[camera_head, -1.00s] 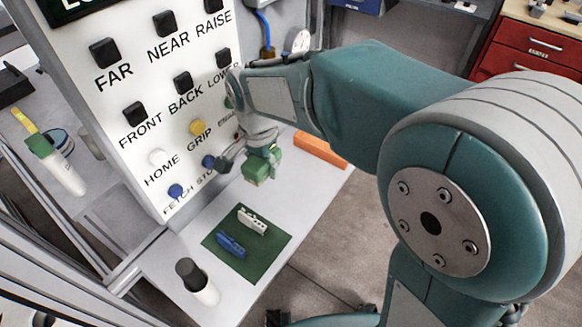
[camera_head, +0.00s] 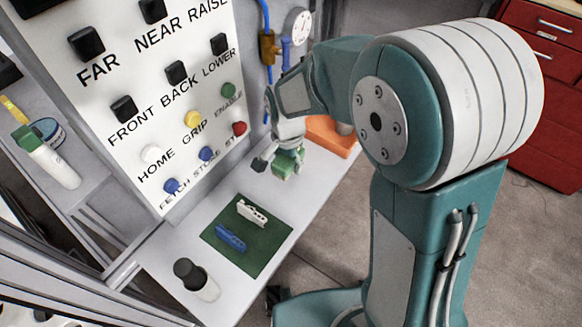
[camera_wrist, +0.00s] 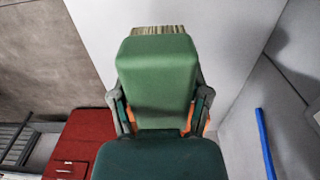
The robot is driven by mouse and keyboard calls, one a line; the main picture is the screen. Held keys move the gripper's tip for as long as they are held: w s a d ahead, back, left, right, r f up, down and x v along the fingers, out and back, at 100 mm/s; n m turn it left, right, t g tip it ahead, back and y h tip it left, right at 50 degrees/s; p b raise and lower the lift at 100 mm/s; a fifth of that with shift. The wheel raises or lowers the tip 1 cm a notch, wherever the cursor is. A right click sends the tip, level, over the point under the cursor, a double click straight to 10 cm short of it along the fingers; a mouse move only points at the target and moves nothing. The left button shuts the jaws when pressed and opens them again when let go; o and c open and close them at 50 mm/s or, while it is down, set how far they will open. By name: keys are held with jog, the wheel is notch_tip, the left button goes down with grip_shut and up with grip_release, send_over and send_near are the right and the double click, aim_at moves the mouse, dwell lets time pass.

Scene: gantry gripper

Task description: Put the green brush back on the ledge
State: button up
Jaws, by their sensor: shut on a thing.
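The green brush (camera_head: 286,168) is held in my gripper (camera_head: 289,152) at the far end of the pale ledge (camera_head: 215,205) below the button panel. In the wrist view, the brush's green block (camera_wrist: 155,75) fills the middle, with tan bristles (camera_wrist: 157,30) at its far edge. The fingers of my gripper (camera_wrist: 158,108) close on both sides of the block. The head view does not clearly show whether the brush touches the ledge or hangs just above it.
An orange block (camera_head: 332,136) lies on the ledge right behind the brush. A dark green mat (camera_head: 262,255) with a white clip (camera_head: 252,213) and a blue clip (camera_head: 230,238) lies nearer. A black-capped white bottle (camera_head: 203,287) stands at the front. The button panel (camera_head: 130,75) rises at left.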

aim_at(293, 162)
jog(key=w+f, duration=0.1)
jog(key=w+d+f, duration=0.1)
jog(key=f, duration=0.1)
jog(key=shift+w+d+f, duration=0.15)
jog(key=shift+w, duration=0.2)
notch_tip(293, 162, down, 3)
jog(key=shift+w+f, duration=0.1)
jog(key=shift+f, duration=0.05)
jog(key=o, duration=1.2)
notch_tip(293, 162, up, 12)
jog(key=shift+r, duration=0.1)
